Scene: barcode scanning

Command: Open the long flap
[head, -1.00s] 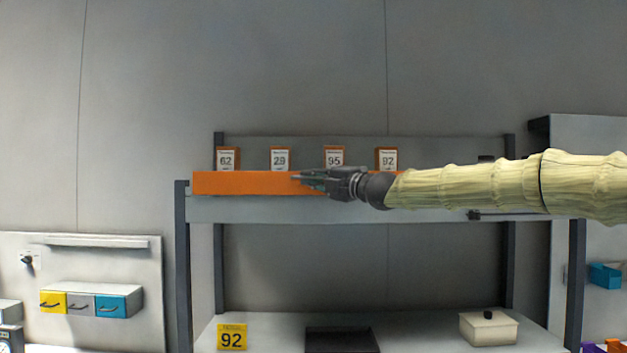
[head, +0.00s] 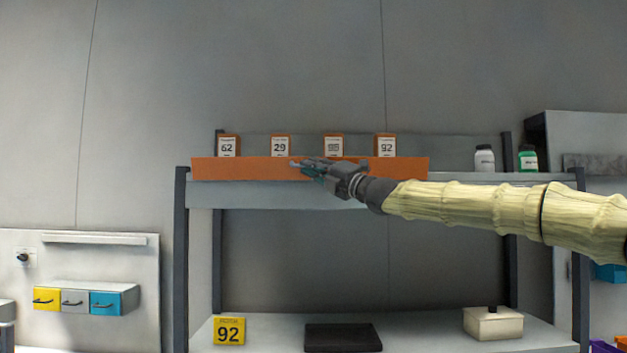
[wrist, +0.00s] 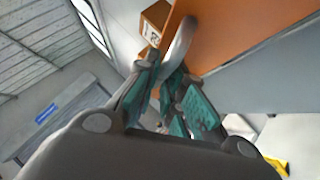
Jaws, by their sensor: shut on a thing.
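The long flap is an orange board (head: 235,169) along the front of the upper shelf. It stands roughly upright in front of several small boxes. My gripper (head: 302,166) is at the flap's upper middle in the head view. In the wrist view my gripper (wrist: 168,75) has its fingers closed around a pale bar (wrist: 180,42), which looks like the flap's handle. The flap's orange face (wrist: 230,32) fills the upper right there. My fingers hide part of the bar and its attachment.
Several numbered orange boxes, such as one marked 62 (head: 228,146), stand behind the flap. Two bottles stand to the right, one white (head: 484,158) and one green (head: 528,159).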

